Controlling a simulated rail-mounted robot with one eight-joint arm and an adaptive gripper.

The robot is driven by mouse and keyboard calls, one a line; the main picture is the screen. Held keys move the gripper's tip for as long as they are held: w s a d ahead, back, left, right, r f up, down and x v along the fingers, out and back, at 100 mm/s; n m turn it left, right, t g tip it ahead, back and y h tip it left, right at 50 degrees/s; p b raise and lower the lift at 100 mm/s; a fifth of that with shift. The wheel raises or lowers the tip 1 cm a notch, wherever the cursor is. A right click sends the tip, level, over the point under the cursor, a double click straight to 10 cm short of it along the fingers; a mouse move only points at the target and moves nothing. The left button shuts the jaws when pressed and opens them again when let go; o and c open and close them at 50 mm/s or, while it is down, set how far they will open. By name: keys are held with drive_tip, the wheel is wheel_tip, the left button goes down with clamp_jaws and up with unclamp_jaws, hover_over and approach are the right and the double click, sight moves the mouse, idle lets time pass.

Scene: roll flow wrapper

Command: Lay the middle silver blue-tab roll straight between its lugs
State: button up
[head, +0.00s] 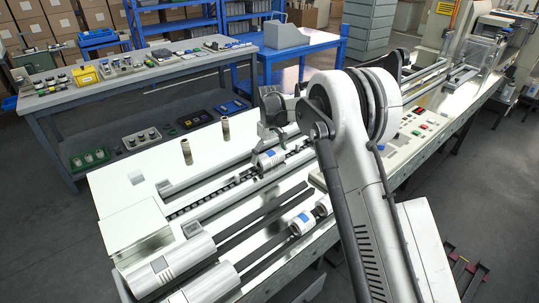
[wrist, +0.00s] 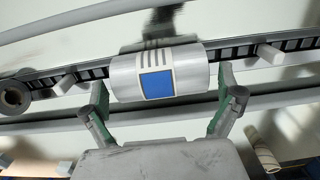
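The silver roll with a blue tab (wrist: 157,82) lies on the dark lug chain (wrist: 295,42) in the wrist view, its blue tab and dark stripes facing the camera. One pale lug (wrist: 66,84) stands off its left end and another (wrist: 270,53) off its right end. The roll looks roughly in line with the chain. My gripper (wrist: 163,84) has its green-padded fingers spread beside the roll's two ends, with narrow gaps apparent. In the head view the roll (head: 268,160) sits on the chain below my gripper, which is partly hidden by my arm.
Another blue-tab roll (head: 302,222) lies in the nearer lane. Two tan tubes (head: 187,152) (head: 225,130) stand upright behind the chain. A dark-ended round part (wrist: 14,97) is at the wrist view's left edge. Large silver cylinders (head: 172,267) lie at the front left.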

sight(270, 153)
drive_tip(key=shift+r, duration=0.1)
wheel_tip(270, 153, up, 12)
idle(0.6)
idle(0.4)
